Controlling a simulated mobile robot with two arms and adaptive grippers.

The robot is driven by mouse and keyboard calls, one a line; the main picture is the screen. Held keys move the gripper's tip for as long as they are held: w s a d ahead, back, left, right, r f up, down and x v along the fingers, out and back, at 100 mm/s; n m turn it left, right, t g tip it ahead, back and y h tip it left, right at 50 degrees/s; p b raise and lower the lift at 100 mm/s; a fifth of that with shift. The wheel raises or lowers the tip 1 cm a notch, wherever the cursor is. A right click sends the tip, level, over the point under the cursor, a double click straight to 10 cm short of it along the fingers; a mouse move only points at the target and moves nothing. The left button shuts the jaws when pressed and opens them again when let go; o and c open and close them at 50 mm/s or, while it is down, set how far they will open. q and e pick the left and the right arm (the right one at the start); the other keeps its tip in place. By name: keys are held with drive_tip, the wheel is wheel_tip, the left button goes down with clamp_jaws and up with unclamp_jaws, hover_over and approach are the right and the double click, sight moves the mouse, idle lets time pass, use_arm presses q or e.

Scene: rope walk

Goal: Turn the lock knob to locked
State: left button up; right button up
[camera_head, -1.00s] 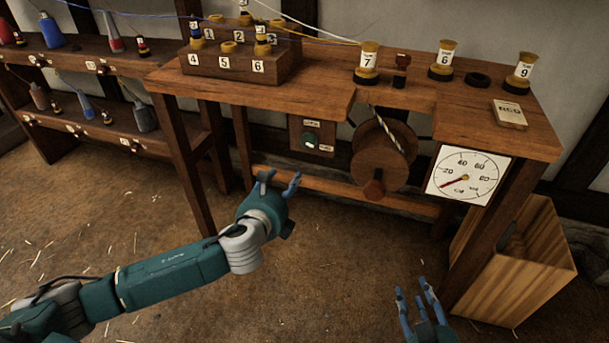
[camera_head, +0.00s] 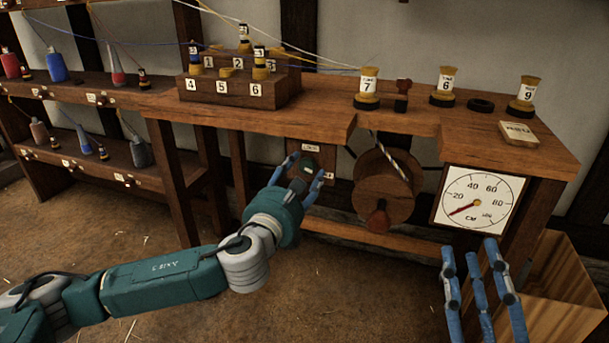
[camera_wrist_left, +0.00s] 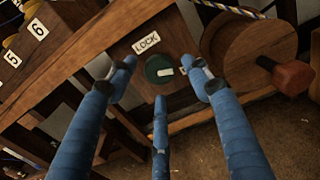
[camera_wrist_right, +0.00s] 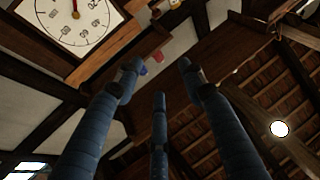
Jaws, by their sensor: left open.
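The lock knob is a dark green round dial with a white mark, on a wooden panel (camera_head: 328,158) under the bench. It shows in the left wrist view (camera_wrist_left: 158,68), below a label reading "LOCK" (camera_wrist_left: 146,42). In the head view my fingers partly cover the knob. My left gripper (camera_head: 304,172) is open in front of the panel, its fingers spread to either side of the knob; I cannot tell whether they touch it. My right gripper (camera_head: 478,262) is open and empty at the lower right, in front of the gauge.
A wooden reel (camera_head: 384,186) with a red-brown handle (camera_head: 378,222) is just right of the panel. A gauge (camera_head: 478,200) hangs further right above a wooden crate (camera_head: 560,290). Numbered spools stand on the bench (camera_head: 310,116). The floor in front is clear.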

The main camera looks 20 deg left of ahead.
use_arm(q)
drive_tip(key=shift+w, duration=1)
use_arm(e)
drive_tip(key=shift+s+r+t, duration=0.35)
drive_tip(key=shift+r, duration=0.25)
drive_tip(key=shift+s+r+t, duration=0.35)
drive_tip(key=shift+r, duration=0.25)
use_arm(q)
drive_tip(key=c, duration=1.1)
drive_tip(key=shift+f, duration=0.1)
drive_tip(key=shift+d, duration=0.1)
